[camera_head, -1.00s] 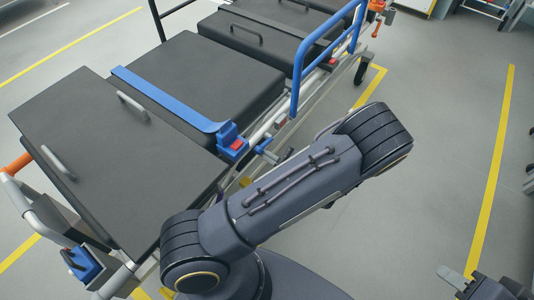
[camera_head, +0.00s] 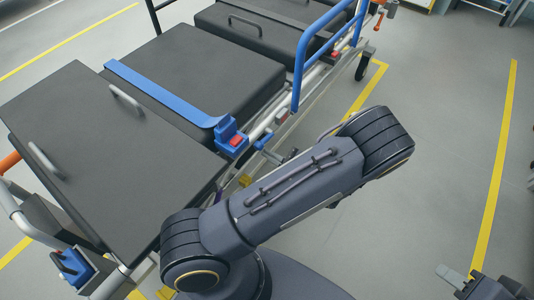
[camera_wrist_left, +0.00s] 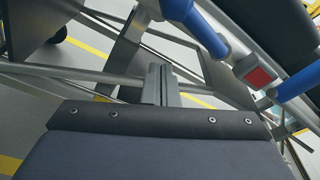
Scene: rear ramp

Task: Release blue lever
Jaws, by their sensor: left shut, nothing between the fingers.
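The stretcher (camera_head: 184,78) carries a small blue lever (camera_head: 266,143) on its near side rail, just beside the blue buckle with a red button. In the left wrist view a blue bar (camera_wrist_left: 197,28) and a grey housing with a red square (camera_wrist_left: 258,77) lie to the upper right of my left gripper (camera_wrist_left: 162,82). That gripper is shut and empty, pointing under the stretcher's frame, apart from the blue bar. In the head view my arm mostly hides it. Part of my right gripper (camera_head: 480,283) shows at the bottom right corner; its jaws are unclear.
A blue side rail (camera_head: 298,62) stands up along the near edge. A blue box-like fitting (camera_head: 73,268) and an orange grip (camera_head: 9,162) are at the lower left end. Metal tubes crowd the wrist view. The grey floor (camera_head: 440,130) to the right is clear.

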